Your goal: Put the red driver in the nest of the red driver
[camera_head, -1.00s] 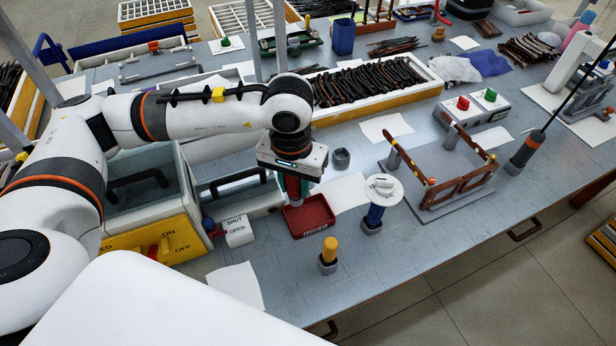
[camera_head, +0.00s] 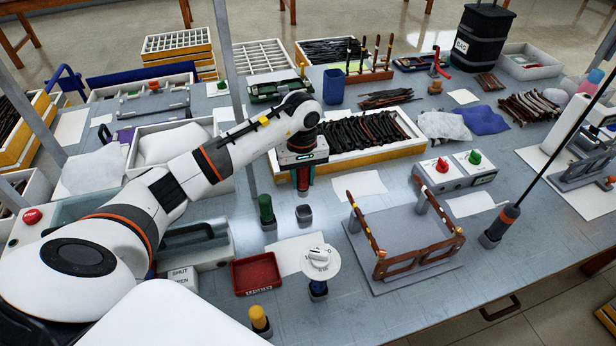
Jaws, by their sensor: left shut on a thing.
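My left gripper (camera_head: 302,170) points down and is shut on the red driver (camera_head: 303,181). Only part of the dark red handle shows between the fingers. It is held above the table, in front of the long tray of dark frame parts. A small grey empty holder (camera_head: 304,214) stands just below the gripper in the picture and looks like the nest of the red driver. The driver is apart from it; the exact height cannot be told. My right gripper is not in view.
A green driver (camera_head: 266,209) stands in a holder just left of the empty one. A red tray (camera_head: 257,274), a white dial disc (camera_head: 320,262) and a yellow driver (camera_head: 259,319) are nearer. An eyeglass frame on its fixture (camera_head: 420,261) stands to the right.

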